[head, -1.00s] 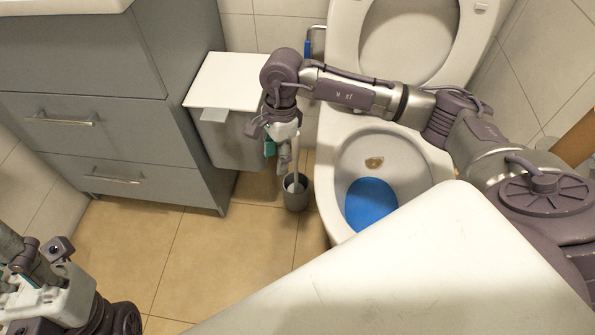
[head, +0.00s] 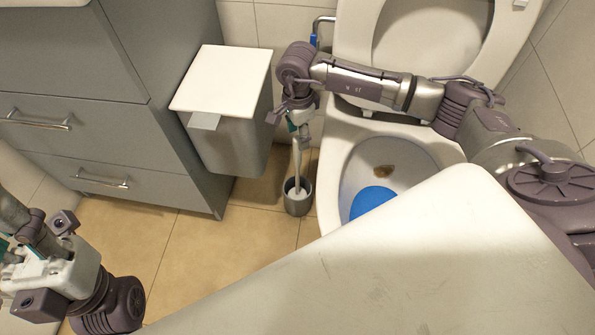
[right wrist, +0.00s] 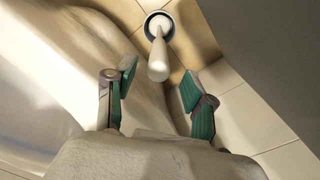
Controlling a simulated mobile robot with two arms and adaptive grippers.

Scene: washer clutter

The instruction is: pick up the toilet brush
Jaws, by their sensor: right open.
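The toilet brush (head: 296,165) stands upright in a round grey holder (head: 298,202) on the floor, between the bin and the toilet. Its white handle (right wrist: 158,62) points up toward the camera in the right wrist view. My right gripper (head: 300,136) hangs above the brush, pointing down. In the right wrist view its two green-padded fingers (right wrist: 156,92) are spread apart, with the handle's top showing between and just beyond them, apart from both. The gripper is open and empty. My left arm shows at the lower left, but its fingertips are not visible.
A grey bin (head: 230,143) with a white lid stands left of the brush, beside a grey drawer cabinet (head: 92,140). The toilet (head: 335,158), lid raised, stands close on the right. Tiled floor (head: 200,255) is clear in front of the cabinet.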

